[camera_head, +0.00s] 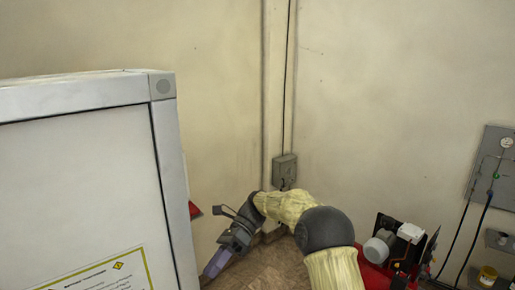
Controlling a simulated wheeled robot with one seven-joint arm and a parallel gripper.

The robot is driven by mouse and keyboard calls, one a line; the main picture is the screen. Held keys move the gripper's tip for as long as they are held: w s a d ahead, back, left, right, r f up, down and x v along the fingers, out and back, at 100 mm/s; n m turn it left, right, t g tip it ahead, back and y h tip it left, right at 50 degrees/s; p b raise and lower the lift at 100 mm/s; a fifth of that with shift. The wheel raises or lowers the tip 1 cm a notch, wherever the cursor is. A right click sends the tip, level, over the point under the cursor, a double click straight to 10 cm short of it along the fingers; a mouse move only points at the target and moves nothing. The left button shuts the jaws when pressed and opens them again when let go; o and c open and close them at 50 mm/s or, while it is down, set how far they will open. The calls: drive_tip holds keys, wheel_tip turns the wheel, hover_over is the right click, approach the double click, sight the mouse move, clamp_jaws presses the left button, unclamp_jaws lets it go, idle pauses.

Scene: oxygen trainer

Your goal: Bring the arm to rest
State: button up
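My gripper (215,263) is at the lower middle of the head view, beside the right side of a white cabinet. It points down and to the left, and a purple finger part shows at its end. I cannot tell whether the fingers are open or shut, or whether they hold anything. My arm (322,230) is bent, with cream sleeves and a dark grey joint, and comes in from the bottom edge.
The white cabinet (80,190) fills the left, close to my gripper. A grey wall box (285,168) with conduit is behind the arm. Red equipment (385,275) stands right of the arm. A gauge panel (497,165) hangs at far right, above a yellow container (487,276).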

drive_tip(key=s+d+f+n+t+h+b, duration=0.4)
drive_tip(key=s+d+f+n+t+b, duration=0.2)
drive_tip(key=d+f, duration=0.5)
drive_tip(key=s+d+f+n+t+h+b, duration=0.3)
drive_tip(key=s+d+f+n+t+b, duration=0.3)
drive_tip(key=d, duration=0.9)
drive_tip(key=s+f+n+b, duration=0.3)
drive_tip(key=s+f, duration=0.1)
drive_tip(key=f, duration=0.1)
drive_tip(key=shift+f+n+t+h, duration=0.25)
drive_tip(key=shift+n+t+h, duration=0.05)
drive_tip(key=shift+n+h, duration=0.1)
